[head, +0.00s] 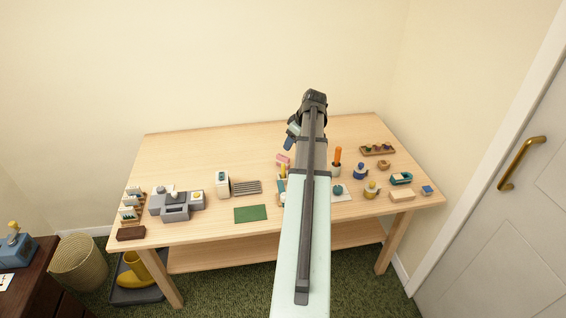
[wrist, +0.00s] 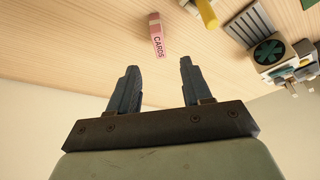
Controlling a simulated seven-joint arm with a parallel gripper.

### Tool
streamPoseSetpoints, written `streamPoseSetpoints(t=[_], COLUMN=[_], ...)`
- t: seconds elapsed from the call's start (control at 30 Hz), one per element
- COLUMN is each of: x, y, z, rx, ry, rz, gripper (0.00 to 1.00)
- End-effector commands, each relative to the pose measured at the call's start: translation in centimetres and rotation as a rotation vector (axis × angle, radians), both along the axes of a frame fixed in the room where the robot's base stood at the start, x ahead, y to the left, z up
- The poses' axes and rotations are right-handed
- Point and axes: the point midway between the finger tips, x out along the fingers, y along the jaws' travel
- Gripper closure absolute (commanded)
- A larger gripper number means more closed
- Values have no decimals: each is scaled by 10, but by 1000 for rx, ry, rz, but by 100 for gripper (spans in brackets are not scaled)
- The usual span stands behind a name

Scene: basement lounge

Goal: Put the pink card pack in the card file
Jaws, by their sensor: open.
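The pink card pack (wrist: 156,36), marked "CARDS", lies on the wooden table in the wrist view. In the head view the pink pack (head: 282,159) is near the table's middle, just left of my arm. My gripper (wrist: 158,82) is open and empty, its two dark blue fingers apart. In the wrist view the pack appears beyond the fingertips, not between them. In the head view my gripper (head: 291,137) is above the back of the table, its fingers partly hidden. I cannot tell for certain which object is the card file; a slatted rack (head: 246,188) stands left of the pack.
A yellow cylinder (wrist: 207,13) is close beside the pack. A white box (head: 222,184) stands by the rack, behind a green mat (head: 250,213). Grey containers (head: 175,212) are at the left. Small pots and trays crowd the right. The back left of the table is clear.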

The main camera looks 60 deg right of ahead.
Motion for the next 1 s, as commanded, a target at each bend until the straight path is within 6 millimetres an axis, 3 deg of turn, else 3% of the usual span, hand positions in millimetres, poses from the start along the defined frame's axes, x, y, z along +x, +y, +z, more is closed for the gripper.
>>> streamPoseSetpoints(t=[0.4, 0.77, 1.0], x=[25, 32, 46], y=[0, -1, -3], z=[-57, -72, -96], rx=[0, -1, 0], ry=[-1, -2, -1], rz=[3, 3, 4], gripper=[51, 51, 51])
